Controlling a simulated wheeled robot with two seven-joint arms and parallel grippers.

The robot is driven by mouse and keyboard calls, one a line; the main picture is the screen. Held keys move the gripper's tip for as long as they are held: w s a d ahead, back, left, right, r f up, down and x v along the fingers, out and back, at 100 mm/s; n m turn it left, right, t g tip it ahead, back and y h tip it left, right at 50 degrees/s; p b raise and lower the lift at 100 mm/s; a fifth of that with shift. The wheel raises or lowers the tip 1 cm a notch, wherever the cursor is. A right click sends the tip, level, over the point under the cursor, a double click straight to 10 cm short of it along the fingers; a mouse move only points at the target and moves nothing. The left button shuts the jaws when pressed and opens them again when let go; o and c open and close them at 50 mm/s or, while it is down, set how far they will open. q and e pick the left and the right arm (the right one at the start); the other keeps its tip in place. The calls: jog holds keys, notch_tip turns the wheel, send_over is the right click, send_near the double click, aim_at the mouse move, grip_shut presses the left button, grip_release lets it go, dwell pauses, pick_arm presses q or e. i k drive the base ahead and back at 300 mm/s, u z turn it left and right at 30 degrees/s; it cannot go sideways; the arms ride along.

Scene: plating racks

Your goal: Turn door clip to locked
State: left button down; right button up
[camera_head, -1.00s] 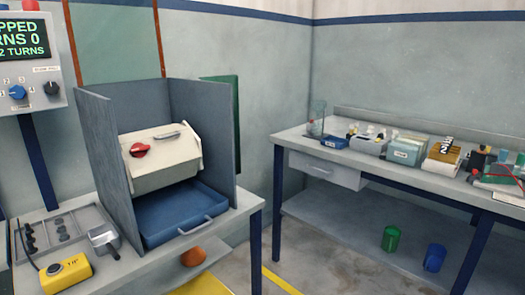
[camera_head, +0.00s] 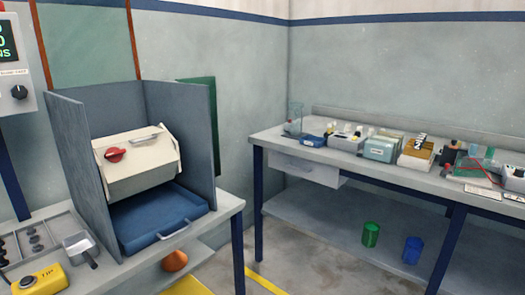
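A red door clip (camera_head: 115,155) sits on the upper left of the sloped front of a cream barrel-like box (camera_head: 140,180). Its fine orientation is too small to tell. A grey handle (camera_head: 144,137) lies along the box's top edge. The box stands between grey side panels (camera_head: 72,170) above a blue tray (camera_head: 165,218). Neither of my grippers is in view.
A yellow pendant (camera_head: 40,281), a grey scoop (camera_head: 80,246) and a grey tray of dark parts (camera_head: 32,241) lie at the front left. A control box (camera_head: 14,85) is at the left edge. A second bench (camera_head: 270,140) stands at right, with green (camera_head: 370,234) and blue (camera_head: 412,250) cups below.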

aim_at(113, 155)
jog(key=z, duration=1)
jog(key=i, duration=2.1)
jog(key=u, duration=2.75)
